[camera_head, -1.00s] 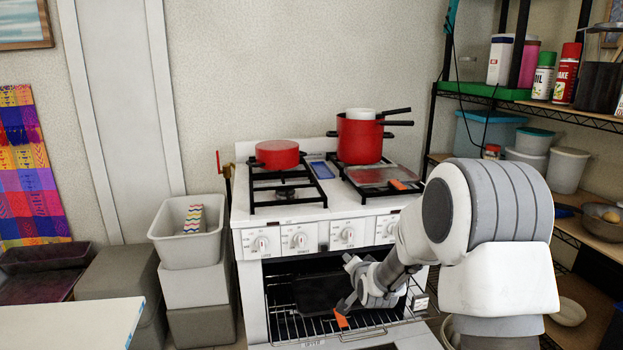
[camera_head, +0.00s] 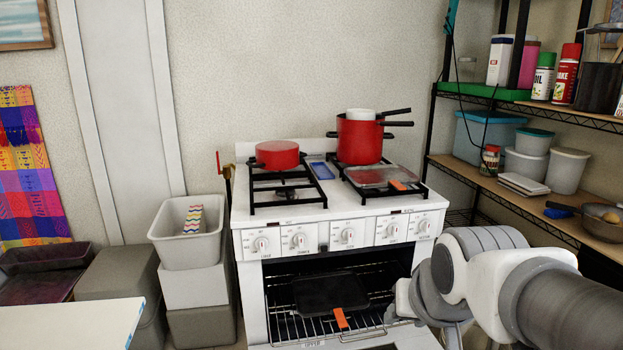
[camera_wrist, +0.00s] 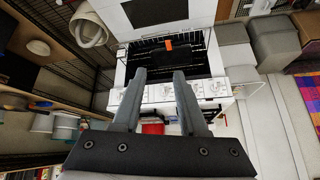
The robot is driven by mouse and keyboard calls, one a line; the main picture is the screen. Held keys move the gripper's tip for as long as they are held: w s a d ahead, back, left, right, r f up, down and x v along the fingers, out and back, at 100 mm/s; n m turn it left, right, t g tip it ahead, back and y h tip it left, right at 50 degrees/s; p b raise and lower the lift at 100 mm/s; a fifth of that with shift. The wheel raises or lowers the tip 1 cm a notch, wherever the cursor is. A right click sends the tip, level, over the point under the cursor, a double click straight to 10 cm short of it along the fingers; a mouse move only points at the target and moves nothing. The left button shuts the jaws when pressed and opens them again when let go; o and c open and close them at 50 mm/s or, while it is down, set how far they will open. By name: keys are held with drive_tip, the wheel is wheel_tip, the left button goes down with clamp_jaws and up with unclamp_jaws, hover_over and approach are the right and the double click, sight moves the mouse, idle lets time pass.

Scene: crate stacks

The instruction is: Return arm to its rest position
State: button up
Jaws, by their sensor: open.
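My arm (camera_head: 500,285) is at the lower right of the head view, in front of the stove's right side. My gripper (camera_wrist: 158,75) shows in the wrist view with its two fingers apart and nothing between them. In the head view the fingers are hidden or too unclear to make out. The stove (camera_head: 335,225) has its oven open. A dark tray (camera_head: 330,292) with an orange tag (camera_head: 341,317) rests on the oven rack, apart from my gripper.
A red pan (camera_head: 277,154) and a red pot (camera_head: 359,140) stand on the stove top. A grey bin (camera_head: 188,240) is stacked at the left. A shelf rack (camera_head: 550,208) with containers stands close on the right. A white table corner (camera_head: 70,325) is at the lower left.

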drive_tip(key=s+n+g, duration=0.1)
drive_tip(key=s, duration=0.8)
wheel_tip(320, 180, up, 12)
drive_tip(key=p, duration=1.3)
drive_tip(key=shift+d+r, duration=0.2)
